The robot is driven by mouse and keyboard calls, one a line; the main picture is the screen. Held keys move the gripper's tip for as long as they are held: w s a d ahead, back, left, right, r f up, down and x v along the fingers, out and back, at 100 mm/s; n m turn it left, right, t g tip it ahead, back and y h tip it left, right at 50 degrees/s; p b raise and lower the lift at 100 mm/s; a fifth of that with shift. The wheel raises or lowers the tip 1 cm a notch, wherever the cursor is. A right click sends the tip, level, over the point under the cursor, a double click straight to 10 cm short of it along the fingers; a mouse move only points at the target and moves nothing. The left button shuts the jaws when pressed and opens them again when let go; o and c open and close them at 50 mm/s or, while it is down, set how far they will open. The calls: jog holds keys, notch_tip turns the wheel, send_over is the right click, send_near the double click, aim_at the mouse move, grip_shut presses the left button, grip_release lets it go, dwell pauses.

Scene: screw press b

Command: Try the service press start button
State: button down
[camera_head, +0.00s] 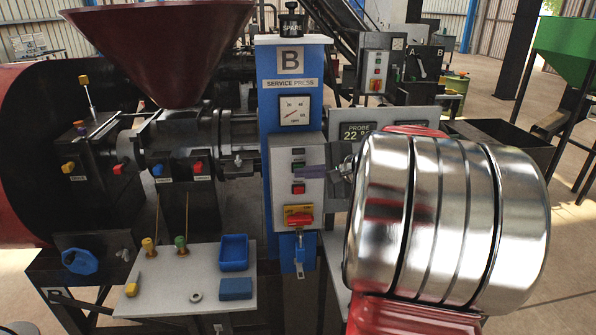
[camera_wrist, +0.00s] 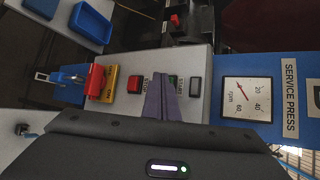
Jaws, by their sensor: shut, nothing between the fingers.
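The service press B (camera_head: 290,75) has a grey control box (camera_head: 312,152) on its blue column.
A red and yellow rotary switch (camera_head: 298,216) sits below the buttons. A probe display (camera_head: 358,132) stands behind my arm.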

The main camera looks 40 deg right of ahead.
jog(key=shift+s+a, duration=0.5)
jog(key=shift+s, duration=0.2)
jog(key=shift+s+a, duration=0.7)
jog(key=shift+s, duration=0.35)
jog(key=shift+s+a, duration=0.7)
jog(key=shift+s, duration=0.3)
